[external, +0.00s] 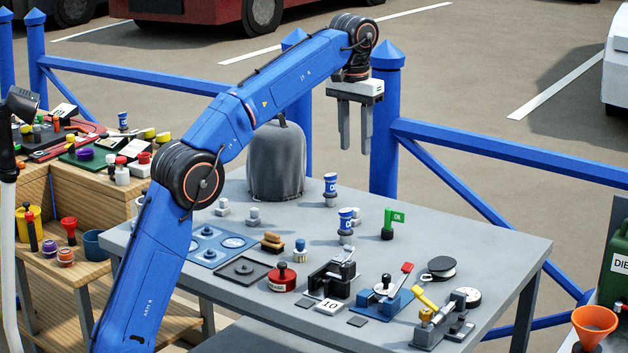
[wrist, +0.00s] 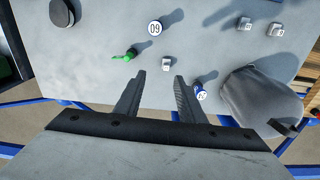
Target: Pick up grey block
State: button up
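My gripper (external: 355,148) is open and empty, pointing down high above the back right of the grey table. In the wrist view its two dark fingers (wrist: 158,84) stand apart. A small grey block (wrist: 166,62) lies on the table just past the fingertips, roughly in line with the gap. In the external view a grey block (external: 355,216) shows partly behind a blue bottle. Two other small grey blocks, (external: 222,207) and (external: 254,216), stand farther left; they also show at the top right of the wrist view. Which block is meant cannot be told.
Blue bottles (external: 330,188) and (external: 346,222) and a green flag (external: 393,218) stand near the block. A grey covered object (external: 276,162) stands at the back left. Fixtures and tools crowd the table's front. Blue railing (external: 480,160) runs behind the table.

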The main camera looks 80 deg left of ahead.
aim_at(354, 217)
jog(key=shift+n, duration=0.3)
jog(key=a+f, duration=0.1)
jog(key=f, duration=0.5)
jog(key=a+f, duration=0.1)
jog(key=f, duration=0.5)
jog(key=w+a+f, duration=0.1)
jog(key=f, duration=0.5)
jog(key=shift+a, duration=0.4)
grip_shut()
